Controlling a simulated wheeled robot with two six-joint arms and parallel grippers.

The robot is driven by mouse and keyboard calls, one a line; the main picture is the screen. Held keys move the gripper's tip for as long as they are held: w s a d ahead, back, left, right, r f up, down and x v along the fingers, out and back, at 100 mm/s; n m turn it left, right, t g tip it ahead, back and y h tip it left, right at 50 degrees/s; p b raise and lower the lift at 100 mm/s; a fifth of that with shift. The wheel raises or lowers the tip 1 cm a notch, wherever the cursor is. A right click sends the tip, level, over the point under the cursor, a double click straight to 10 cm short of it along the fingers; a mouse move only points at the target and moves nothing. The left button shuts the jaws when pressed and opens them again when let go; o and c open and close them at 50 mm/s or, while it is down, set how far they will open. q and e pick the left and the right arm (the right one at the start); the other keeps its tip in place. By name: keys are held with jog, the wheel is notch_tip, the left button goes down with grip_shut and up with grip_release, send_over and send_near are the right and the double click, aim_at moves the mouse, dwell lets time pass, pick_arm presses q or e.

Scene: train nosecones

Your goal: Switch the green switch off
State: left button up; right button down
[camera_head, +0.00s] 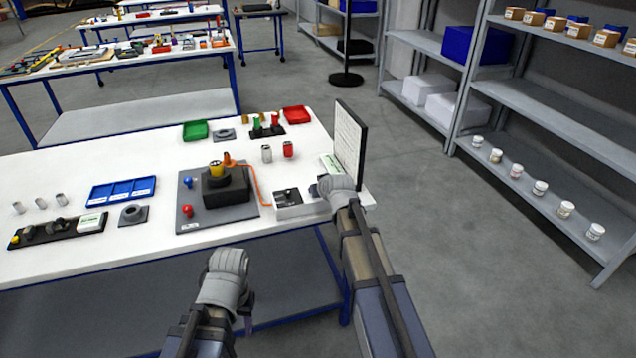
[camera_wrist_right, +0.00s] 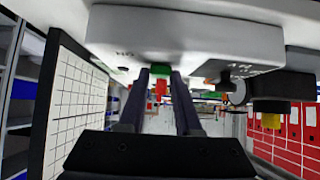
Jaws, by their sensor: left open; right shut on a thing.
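The white switch box (camera_head: 296,211) stands near the table's front right edge, with an orange cable to the pump-like unit (camera_head: 228,190). My right gripper (camera_head: 320,188) is at the right end of this box. The head view hides that switch behind my right wrist. My left gripper (camera_head: 245,302) is open and empty in front of the table, below its edge.
A grid board (camera_head: 350,142) stands upright just right of my right gripper; it also shows in the wrist view (camera_wrist_right: 72,105). A red can (camera_head: 288,150), a green tray (camera_head: 195,131) and a blue tray (camera_head: 122,190) stand on the table. Shelves (camera_head: 560,130) are at right.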

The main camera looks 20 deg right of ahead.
dwell(0.3)
jog(key=c, duration=0.6)
grip_release()
jog(key=shift+r, duration=0.1)
jog(key=p+v, duration=0.5)
jog(key=v, duration=0.2)
jog(key=shift+s+r, duration=0.2)
jog(key=shift+r, duration=0.1)
